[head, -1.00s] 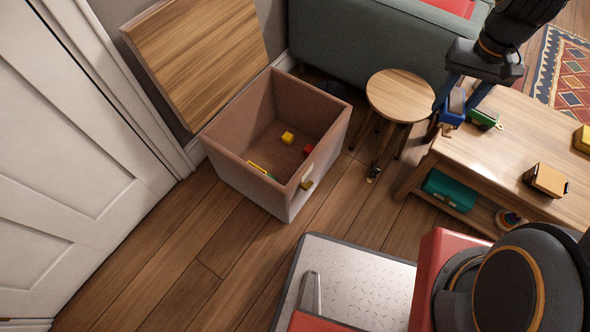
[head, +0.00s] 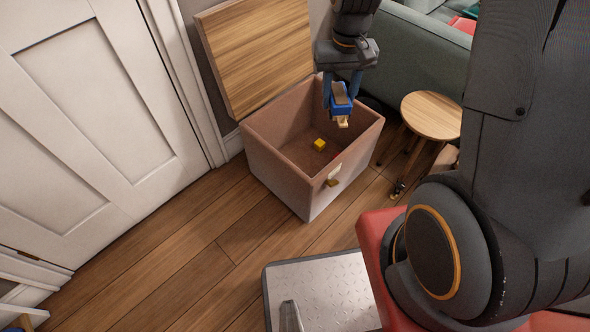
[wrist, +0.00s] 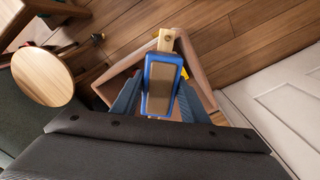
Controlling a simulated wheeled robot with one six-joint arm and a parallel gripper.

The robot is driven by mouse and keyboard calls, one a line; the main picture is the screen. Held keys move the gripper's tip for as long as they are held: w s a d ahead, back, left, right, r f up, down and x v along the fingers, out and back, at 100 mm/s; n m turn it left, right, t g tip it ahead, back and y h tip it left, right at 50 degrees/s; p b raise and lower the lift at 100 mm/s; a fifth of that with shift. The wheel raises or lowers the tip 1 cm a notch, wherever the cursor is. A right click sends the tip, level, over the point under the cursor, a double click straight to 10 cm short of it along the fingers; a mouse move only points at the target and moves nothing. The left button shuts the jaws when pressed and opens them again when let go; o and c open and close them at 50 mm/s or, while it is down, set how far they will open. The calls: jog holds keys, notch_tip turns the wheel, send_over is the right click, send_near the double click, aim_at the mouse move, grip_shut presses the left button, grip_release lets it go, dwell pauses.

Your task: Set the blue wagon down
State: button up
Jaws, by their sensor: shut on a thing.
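The blue wagon (head: 341,105) is held in my gripper (head: 342,92), which is shut on it. In the wrist view the wagon (wrist: 162,85) shows its blue rim, a grey-brown inside and a light wooden piece at its end, between the two blue fingers. In the head view my gripper and the wagon appear over the right part of the open toy chest (head: 285,174); the exact height is hard to tell. A yellow block (head: 319,144) lies on the chest floor. The chest also shows behind the wagon in the wrist view (wrist: 205,88).
The chest's wooden lid (head: 256,55) stands open at the back. A round stool (head: 432,115) stands to the right, and a grey-green sofa (head: 420,45) behind. A white door (head: 85,110) is at the left. The wooden floor (head: 190,240) in front is clear.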

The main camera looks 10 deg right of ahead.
jog(key=w+f+m+b, duration=0.25)
jog(key=f+b, duration=0.25)
jog(key=f, duration=0.3)
jog(key=w+f+m+b, duration=0.1)
jog(key=w+f+b, duration=0.3)
jog(key=f, duration=0.4)
jog(key=w+f+m+b, duration=0.2)
jog(key=w+f+b, duration=0.25)
jog(key=f, duration=0.35)
jog(key=m+b, duration=0.5)
jog(key=b, duration=0.8)
send_over(313, 168)
notch_tip(313, 168, down, 21)
notch_tip(313, 168, down, 9)
jog(key=b, duration=0.4)
jog(key=shift+a+f, duration=0.1)
jog(key=shift+f, duration=0.1)
jog(key=o, duration=1.1)
notch_tip(313, 168, up, 12)
jog(key=p, duration=0.6)
